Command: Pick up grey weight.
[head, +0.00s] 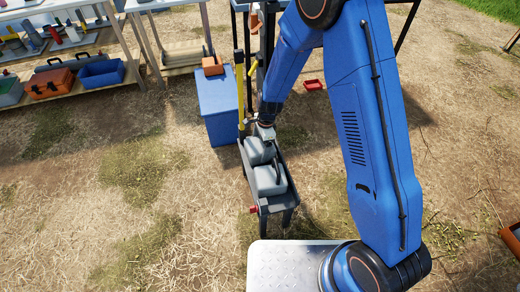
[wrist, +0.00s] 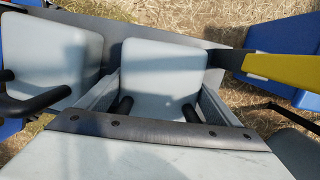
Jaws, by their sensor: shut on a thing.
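Two grey weights sit in a dark narrow trough (head: 264,206) on legs. The far grey weight (head: 257,152) is under my gripper (head: 265,135); it also shows in the middle of the wrist view (wrist: 162,72). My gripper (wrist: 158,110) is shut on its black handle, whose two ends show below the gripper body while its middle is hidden. The near grey weight (head: 269,180) lies beside it in the trough, with its own black handle; it shows at the left of the wrist view (wrist: 50,45). I cannot tell whether the held weight is lifted off the trough.
A yellow upright (head: 240,85) stands close to the trough's far end. A blue box (head: 217,105) is just behind to the left. A shelf with an orange toolbox (head: 50,83) is at far left. A red tray (head: 313,85) lies on the ground. Open straw ground lies left.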

